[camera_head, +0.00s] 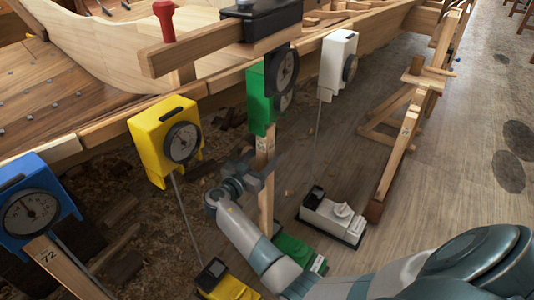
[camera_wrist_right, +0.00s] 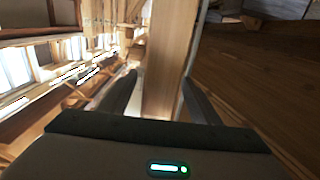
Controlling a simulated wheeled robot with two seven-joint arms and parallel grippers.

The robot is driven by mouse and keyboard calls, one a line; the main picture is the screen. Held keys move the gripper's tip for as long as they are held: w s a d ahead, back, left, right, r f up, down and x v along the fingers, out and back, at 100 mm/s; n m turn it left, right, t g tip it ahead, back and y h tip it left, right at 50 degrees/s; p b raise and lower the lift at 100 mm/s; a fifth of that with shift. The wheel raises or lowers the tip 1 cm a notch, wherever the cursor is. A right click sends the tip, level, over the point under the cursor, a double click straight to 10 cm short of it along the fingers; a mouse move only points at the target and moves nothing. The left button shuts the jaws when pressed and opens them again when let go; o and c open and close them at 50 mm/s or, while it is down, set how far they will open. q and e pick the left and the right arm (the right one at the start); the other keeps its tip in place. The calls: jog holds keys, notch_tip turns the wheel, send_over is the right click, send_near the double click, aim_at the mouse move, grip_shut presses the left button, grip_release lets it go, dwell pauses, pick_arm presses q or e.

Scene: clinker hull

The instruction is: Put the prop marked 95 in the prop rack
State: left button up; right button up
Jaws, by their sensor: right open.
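An upright wooden prop (camera_head: 265,190) stands under the green gauge box, with a small number label near its top that is too small to read for sure. My right gripper (camera_head: 254,172) is at this prop, below the label. In the right wrist view the wooden post (camera_wrist_right: 168,60) rises between the two open fingers, with no clear grip on it. A sloping timber (camera_head: 400,150) with another small label rests on a wooden trestle (camera_head: 375,140) at the right, which may be the prop rack. My left gripper is out of view.
Blue (camera_head: 35,200), yellow (camera_head: 165,140), green (camera_head: 262,95) and white (camera_head: 338,62) gauge boxes line the hull edge. A prop marked 72 (camera_head: 60,268) stands under the blue one. White (camera_head: 333,215) and green (camera_head: 298,252) units sit on the floor.

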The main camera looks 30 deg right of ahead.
jog(key=c, duration=1.4)
jog(key=shift+r, duration=0.1)
grip_shut()
jog(key=shift+r, duration=0.45)
jog(key=shift+s, duration=0.1)
jog(key=shift+s+d+p, duration=0.15)
jog(key=shift+s+d, duration=0.15)
jog(key=shift+s, duration=0.3)
jog(key=shift+s+d+p, duration=0.15)
jog(key=shift+s+d, duration=0.1)
jog(key=shift+s, duration=0.3)
jog(key=shift+s+d+p, duration=0.15)
jog(key=shift+s+d, duration=0.2)
jog(key=shift+s, duration=0.45)
jog(key=shift+s+d+p, duration=0.2)
jog(key=shift+s+d, duration=0.1)
jog(key=shift+s, duration=0.55)
jog(key=shift+s+d+p, duration=0.15)
jog(key=shift+s+d, duration=0.2)
jog(key=shift+s, duration=0.45)
jog(key=shift+r, duration=0.1)
